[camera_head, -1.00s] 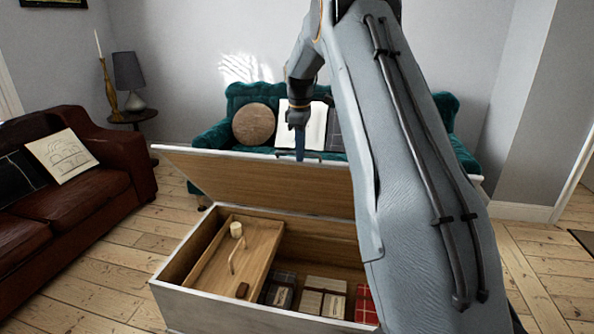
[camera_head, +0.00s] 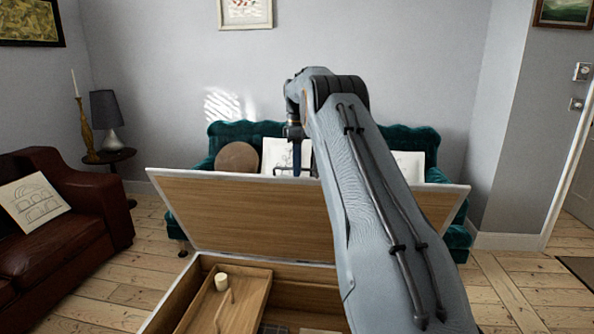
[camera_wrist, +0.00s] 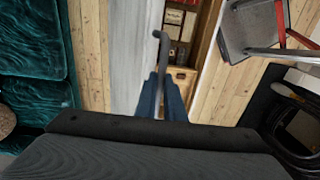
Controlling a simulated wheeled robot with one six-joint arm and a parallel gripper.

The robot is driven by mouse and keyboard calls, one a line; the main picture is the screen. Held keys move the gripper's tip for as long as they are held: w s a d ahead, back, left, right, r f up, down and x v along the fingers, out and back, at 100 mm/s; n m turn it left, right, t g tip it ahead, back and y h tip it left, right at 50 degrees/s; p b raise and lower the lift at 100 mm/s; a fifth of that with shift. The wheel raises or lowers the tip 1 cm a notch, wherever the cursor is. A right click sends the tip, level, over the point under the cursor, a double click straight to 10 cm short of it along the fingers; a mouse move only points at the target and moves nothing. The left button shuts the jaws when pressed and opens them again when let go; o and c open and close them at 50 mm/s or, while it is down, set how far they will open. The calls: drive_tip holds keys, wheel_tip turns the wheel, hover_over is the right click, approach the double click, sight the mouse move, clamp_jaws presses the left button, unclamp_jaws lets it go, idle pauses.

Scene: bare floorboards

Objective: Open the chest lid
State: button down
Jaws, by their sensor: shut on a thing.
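The chest (camera_head: 190,292) is open at the lower middle of the head view. Its lid (camera_head: 240,212), wooden inside with a pale edge, stands raised and steeply tilted behind the box. My gripper (camera_head: 297,165) is at the lid's top edge, fingers down. In the wrist view my blue fingers (camera_wrist: 162,97) are shut on a grey metal handle (camera_wrist: 163,50) on the lid's pale outer face (camera_wrist: 128,50). My arm hides the chest's right part and some of the lid.
In the chest are a wooden tray (camera_head: 250,300) and a cream candle (camera_head: 222,282). A green sofa (camera_head: 225,135) stands close behind the lid. A red-brown leather sofa (camera_head: 85,225) is at the left, with open floorboards (camera_head: 130,275) between.

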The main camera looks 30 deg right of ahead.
drive_tip(key=shift+w, duration=0.6)
